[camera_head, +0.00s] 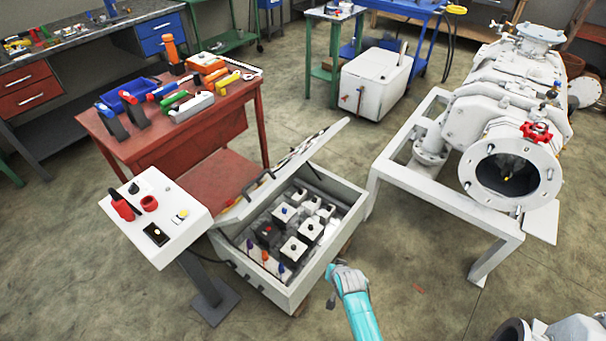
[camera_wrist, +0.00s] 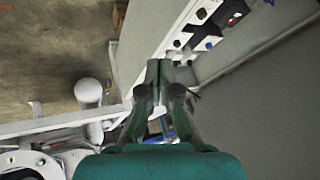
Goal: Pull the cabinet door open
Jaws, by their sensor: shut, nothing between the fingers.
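The grey cabinet (camera_head: 272,288) has its door (camera_head: 318,142) standing ajar, tilted up along the far left side. Inside are several switches and relays. My gripper (camera_head: 334,268) is shut and empty beside the cabinet's near right corner, away from the door's raised edge. In the wrist view my gripper (camera_wrist: 166,66) has its fingers together beside a pale cabinet edge, with part of the interior showing at the top. I cannot tell whether the fingers touch the edge. A grey panel fills the right of that view; I cannot tell if it is the door.
A control pedestal (camera_head: 172,222) with red buttons stands left of the cabinet. A red workbench (camera_head: 160,143) with tools is behind it. A large white pump (camera_head: 500,120) on a white frame (camera_head: 450,205) stands to the right. The floor (camera_head: 420,285) between the cabinet and frame is open.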

